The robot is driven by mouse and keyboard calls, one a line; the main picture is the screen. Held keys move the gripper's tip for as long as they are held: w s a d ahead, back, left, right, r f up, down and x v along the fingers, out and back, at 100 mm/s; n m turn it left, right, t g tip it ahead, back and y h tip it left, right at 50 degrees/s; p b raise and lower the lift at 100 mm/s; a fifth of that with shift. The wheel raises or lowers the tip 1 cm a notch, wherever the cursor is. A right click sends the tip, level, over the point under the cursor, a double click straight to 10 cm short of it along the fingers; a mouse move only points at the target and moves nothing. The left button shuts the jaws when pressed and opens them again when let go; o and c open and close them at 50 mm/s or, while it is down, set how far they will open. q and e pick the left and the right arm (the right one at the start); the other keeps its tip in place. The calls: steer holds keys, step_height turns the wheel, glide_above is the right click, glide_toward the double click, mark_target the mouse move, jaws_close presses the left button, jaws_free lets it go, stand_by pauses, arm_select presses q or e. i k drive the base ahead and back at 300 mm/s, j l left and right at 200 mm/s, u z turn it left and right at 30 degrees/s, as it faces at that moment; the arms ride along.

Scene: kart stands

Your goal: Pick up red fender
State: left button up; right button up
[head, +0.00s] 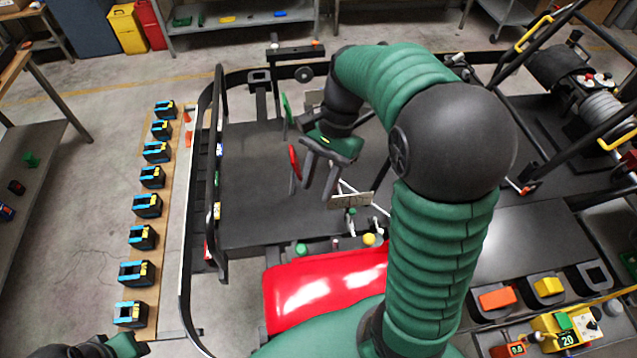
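A large glossy red panel (325,285), which looks like the red fender, lies in the lower middle of the head view; my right arm and green body parts hide its right and lower edges. My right gripper (317,188) is above the dark kart floor, beyond the red panel and apart from it. Its two fingers are spread with nothing between them. A small upright red piece (294,162) shows just left of the fingers; I cannot tell whether they touch. Only a bit of my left arm shows at the bottom left, and its gripper is out of view.
The dark kart floor (250,195) has a black side rail (217,150) on its left. A wooden board (125,240) with several black and blue blocks stands beyond it. Black bars and a yellow box (567,330) crowd the right. Open concrete floor is at the left.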

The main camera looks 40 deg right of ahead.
mark_target(297, 292)
steer(key=k, duration=1)
